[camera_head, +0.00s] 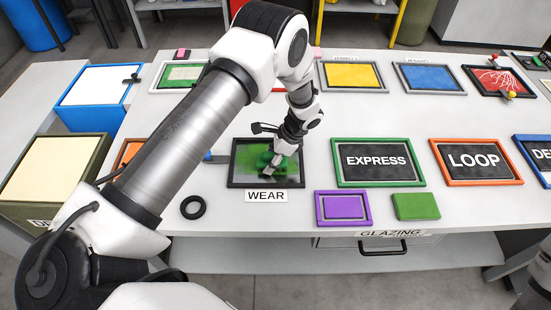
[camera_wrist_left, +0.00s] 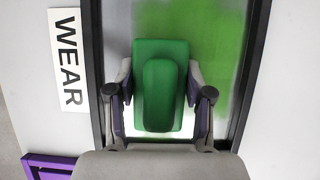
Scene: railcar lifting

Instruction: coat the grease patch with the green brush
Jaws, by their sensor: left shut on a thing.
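The green brush (camera_head: 262,160) is a green block with a raised rounded grip, seen from above in the left wrist view (camera_wrist_left: 160,90). My left gripper (camera_head: 273,162) is shut on its sides, one finger on each side. The brush is over the black-framed panel (camera_head: 233,183) above the WEAR label (camera_head: 266,196); I cannot tell if it touches. The panel's surface shows green (camera_wrist_left: 213,40) over much of it and bare grey at one side (camera_wrist_left: 117,40) in the left wrist view. I see no separately marked grease patch. My right gripper is out of view.
A black ring (camera_head: 193,207) lies left of the WEAR label. A purple frame (camera_head: 342,207) and a green block (camera_head: 416,206) lie to the right, below the EXPRESS (camera_head: 377,182) and LOOP (camera_head: 476,181) frames. More coloured trays line the table's back.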

